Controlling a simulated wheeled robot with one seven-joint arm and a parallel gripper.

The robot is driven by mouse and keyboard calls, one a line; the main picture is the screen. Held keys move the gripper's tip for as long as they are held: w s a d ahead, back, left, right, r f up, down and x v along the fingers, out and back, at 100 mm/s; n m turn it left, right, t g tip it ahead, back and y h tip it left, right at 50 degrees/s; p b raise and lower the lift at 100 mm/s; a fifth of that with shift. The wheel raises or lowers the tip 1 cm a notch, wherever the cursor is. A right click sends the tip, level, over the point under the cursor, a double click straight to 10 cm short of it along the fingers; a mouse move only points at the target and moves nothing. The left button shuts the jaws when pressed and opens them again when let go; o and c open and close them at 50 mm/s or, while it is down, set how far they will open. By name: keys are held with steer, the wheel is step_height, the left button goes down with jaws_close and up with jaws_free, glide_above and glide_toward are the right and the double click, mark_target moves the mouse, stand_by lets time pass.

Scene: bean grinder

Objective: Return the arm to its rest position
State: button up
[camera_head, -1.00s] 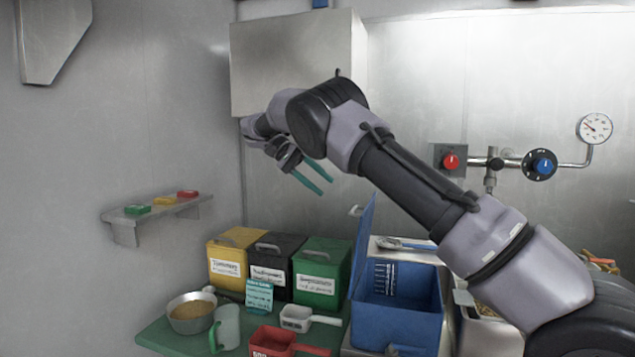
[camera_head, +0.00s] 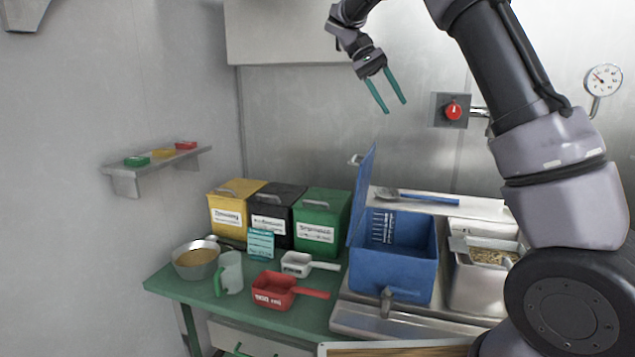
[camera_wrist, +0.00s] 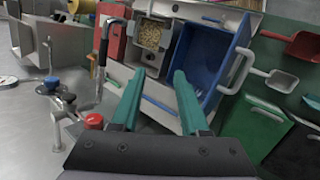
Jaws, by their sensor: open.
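My gripper (camera_head: 394,101) is high in front of the steel back wall, above the open blue bin (camera_head: 395,283). Its two teal fingers are apart with nothing between them. In the wrist view, my gripper (camera_wrist: 160,95) shows the same spread, empty fingers. The blue bin (camera_wrist: 213,68) lies well beyond the fingertips there. My arm rises on the right of the head view and bends out of the top of the picture.
A red-knobbed valve (camera_head: 453,111) and a gauge (camera_head: 603,80) are on the back wall. A steel cabinet (camera_head: 285,35) hangs at upper left. Yellow, black and green bins, a red scoop (camera_head: 275,291) and a bowl (camera_head: 196,262) stand on the green table (camera_head: 178,291).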

steer(key=s+d+r+t+y, duration=0.25)
steer(key=s+d+y, duration=0.25)
steer(key=s+d, duration=0.55)
steer(key=s+a+f+m+t+y, duration=0.1)
steer(key=s+f+t, duration=0.1)
steer(key=s+t, duration=0.2)
steer(key=s+a+f+m+t+y, duration=0.1)
steer(key=s+t, duration=0.3)
steer(key=s, duration=0.7)
steer(key=shift+a+f+y, duration=0.5)
steer(key=shift+a+f, duration=0.1)
steer(key=shift+a, duration=0.15)
steer(key=shift+t, duration=0.25)
